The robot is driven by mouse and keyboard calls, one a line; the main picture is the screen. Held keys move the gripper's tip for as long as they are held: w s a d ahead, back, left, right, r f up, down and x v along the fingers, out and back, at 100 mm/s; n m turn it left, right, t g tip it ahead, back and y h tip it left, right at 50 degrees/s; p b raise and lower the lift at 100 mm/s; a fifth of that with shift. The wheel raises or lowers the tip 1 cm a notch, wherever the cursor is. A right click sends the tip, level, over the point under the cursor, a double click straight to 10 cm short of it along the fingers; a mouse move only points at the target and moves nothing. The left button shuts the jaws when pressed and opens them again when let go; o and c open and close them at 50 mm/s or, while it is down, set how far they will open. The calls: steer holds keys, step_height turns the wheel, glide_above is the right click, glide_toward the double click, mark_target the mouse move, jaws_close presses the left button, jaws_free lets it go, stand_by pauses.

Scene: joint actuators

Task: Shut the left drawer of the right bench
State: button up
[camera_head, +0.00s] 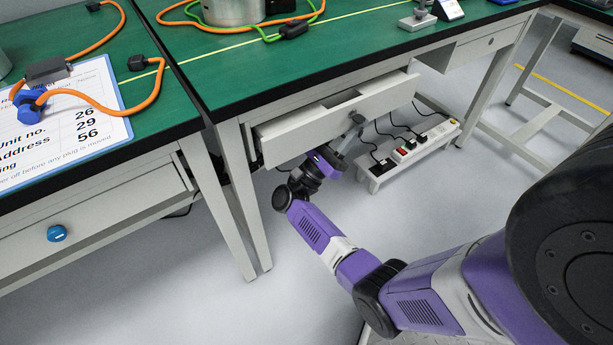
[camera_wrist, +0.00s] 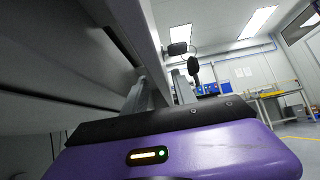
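The left drawer (camera_head: 372,104) of the right bench (camera_head: 240,75) is pulled part way out, and its open top shows between its front and the bench frame. My gripper (camera_head: 357,120) is at the drawer front, low and right of its middle. I cannot tell whether it touches the front. In the wrist view the pale drawer underside and front (camera_wrist: 125,25) fill the upper left. A handle on this drawer is not visible.
A right-hand drawer (camera_head: 482,43) on the same bench looks closed. A power strip (camera_head: 410,153) on a low stand with cables is right of my gripper. Bench legs stand left of my arm; the floor in front is clear.

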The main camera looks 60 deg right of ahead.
steer(key=a+f+n+t+h, duration=0.1)
steer(key=a+n+t, duration=0.1)
steer(key=w+a+f+n+t+h, duration=0.1)
steer(key=a+n+t, duration=0.1)
steer(key=w+a+f+n+t+h, duration=0.1)
steer(key=a+f+n+t, duration=0.1)
steer(key=shift+w, duration=0.25)
steer(key=s+a+r+m+t+y+p, duration=0.1)
steer(key=a+r+m+t+y+p, duration=0.4)
steer(key=a+m+t, duration=0.2)
steer(key=s+a+r+m+t+y+p, duration=0.1)
steer(key=a+r+m+t+y+p, duration=0.3)
steer(key=m+t, duration=0.8)
steer(key=s+a+r+m+t+y+p, duration=0.1)
steer(key=a+r+m+t+y+p, duration=0.4)
steer(key=m, duration=1)
steer(key=shift+a+r+t+y+p, duration=0.35)
steer(key=shift+a+t+y+p, duration=0.95)
steer(key=shift+a+t, duration=1.2)
steer(key=shift+w+a, duration=0.1)
